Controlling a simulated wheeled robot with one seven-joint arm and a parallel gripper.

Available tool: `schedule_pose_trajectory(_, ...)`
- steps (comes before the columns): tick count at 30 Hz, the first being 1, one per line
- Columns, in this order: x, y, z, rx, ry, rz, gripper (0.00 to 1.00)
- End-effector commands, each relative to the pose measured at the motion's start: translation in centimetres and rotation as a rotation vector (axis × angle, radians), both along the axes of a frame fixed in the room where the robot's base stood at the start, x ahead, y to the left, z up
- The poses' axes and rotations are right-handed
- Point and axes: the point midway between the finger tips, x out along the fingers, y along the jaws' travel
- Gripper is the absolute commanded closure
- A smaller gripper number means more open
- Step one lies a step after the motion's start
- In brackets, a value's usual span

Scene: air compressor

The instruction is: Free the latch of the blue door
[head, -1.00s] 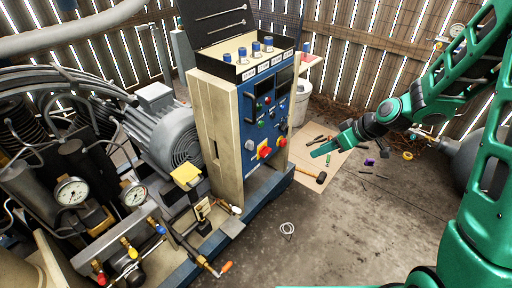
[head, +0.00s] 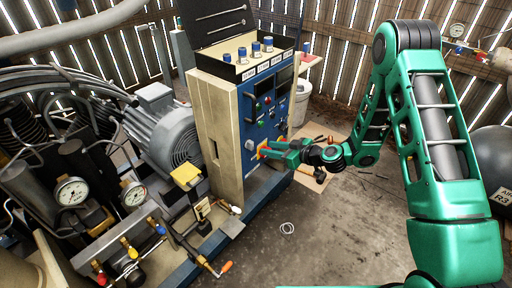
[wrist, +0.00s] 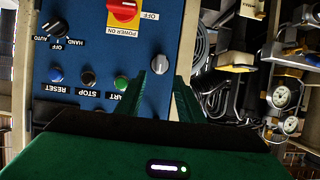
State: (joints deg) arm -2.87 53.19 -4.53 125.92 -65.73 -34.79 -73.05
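The blue door (head: 270,92) is the front of the beige control cabinet and looks closed. A small round grey latch knob (head: 249,145) sits low near its left edge; I take this to be the latch. In the wrist view the door (wrist: 90,30) appears upside down, and the latch (wrist: 159,64) lies just beyond the gap between my fingertips. My gripper (wrist: 162,82) is open and empty, with one green finger on each side of that line. In the head view my gripper (head: 268,150) is in front of the door's lower part, partly covering the red switch. Contact cannot be told.
A grey motor (head: 170,130) and gauges stand left of the cabinet. The floor at the right is mostly clear.

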Motion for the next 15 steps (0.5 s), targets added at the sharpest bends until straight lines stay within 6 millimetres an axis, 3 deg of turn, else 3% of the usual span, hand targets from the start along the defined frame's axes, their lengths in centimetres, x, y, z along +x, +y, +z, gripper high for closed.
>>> schedule_pose_trajectory(9, 3.1, 4.2, -2.2, 0.0, 0.0, 0.004, 0.66)
schedule_pose_trajectory(15, 4.5, 5.9, -3.1, -0.001, 0.0, 0.003, 0.66)
